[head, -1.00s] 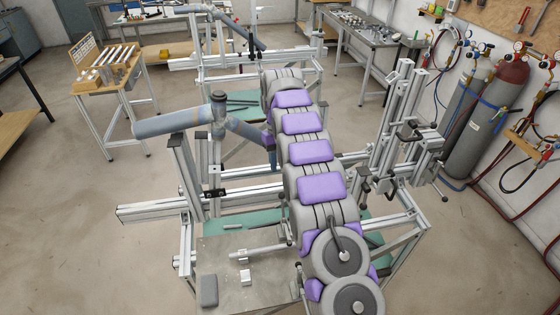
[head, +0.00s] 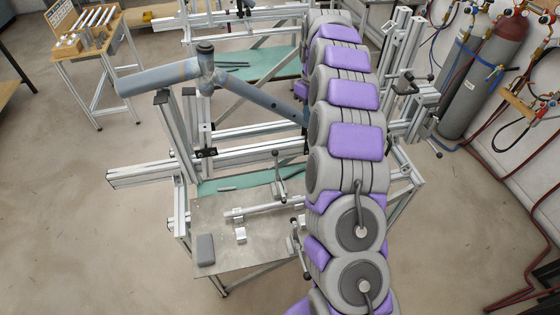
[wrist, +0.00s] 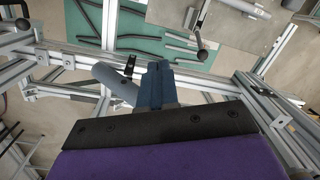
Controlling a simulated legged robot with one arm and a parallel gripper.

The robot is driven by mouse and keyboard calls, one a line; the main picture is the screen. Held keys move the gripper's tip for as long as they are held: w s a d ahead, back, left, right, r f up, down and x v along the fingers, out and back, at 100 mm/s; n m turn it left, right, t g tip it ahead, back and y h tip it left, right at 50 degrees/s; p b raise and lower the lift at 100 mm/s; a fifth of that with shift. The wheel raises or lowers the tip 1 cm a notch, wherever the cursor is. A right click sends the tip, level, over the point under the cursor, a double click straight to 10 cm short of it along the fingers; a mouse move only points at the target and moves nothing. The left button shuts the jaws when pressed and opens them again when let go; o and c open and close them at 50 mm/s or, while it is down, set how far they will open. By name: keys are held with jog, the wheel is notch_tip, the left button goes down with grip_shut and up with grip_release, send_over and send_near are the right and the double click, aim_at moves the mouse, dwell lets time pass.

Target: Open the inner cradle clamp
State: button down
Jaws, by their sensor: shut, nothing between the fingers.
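Two lever clamps with dark ball-ended handles stand by the steel plate. The farther clamp (head: 280,183) has its handle upright; the nearer clamp (head: 296,238) is partly covered by my arm. I cannot tell for certain which is the inner cradle clamp. A lever with a dark ball (wrist: 201,42) also shows at the top of the wrist view. My gripper (wrist: 158,66) is shut and empty, its blue-grey fingers together, over the jig and apart from that lever. In the head view my arm hides most of it. A grey-blue bicycle frame tube (head: 265,103) runs behind my arm.
The steel plate (head: 225,262) holds a short bar (head: 265,208), small metal blocks and a grey block (head: 205,249). Aluminium rails and posts (head: 175,135) surround it. A post with levers (head: 405,85) stands right of my arm. Open floor lies at left.

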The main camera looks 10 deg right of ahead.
jog(key=s+d+f+n+t+y+b, duration=0.1)
jog(key=s+d+f+n+t+b, duration=0.1)
jog(key=s+d+f+n+b, duration=0.25)
jog(key=s+a+n+t+y+b, duration=0.2)
jog(key=s+a+n+b, duration=0.15)
jog(key=n, duration=0.25)
jog(key=n+t+y+b, duration=0.1)
jog(key=n+b, duration=0.2)
jog(key=n, duration=0.1)
send_near(276, 164)
notch_tip(276, 164, down, 5)
jog(key=a, duration=0.2)
jog(key=shift+w+a+f, duration=0.15)
jog(key=shift+w+f, duration=0.05)
jog(key=shift+w, duration=0.7)
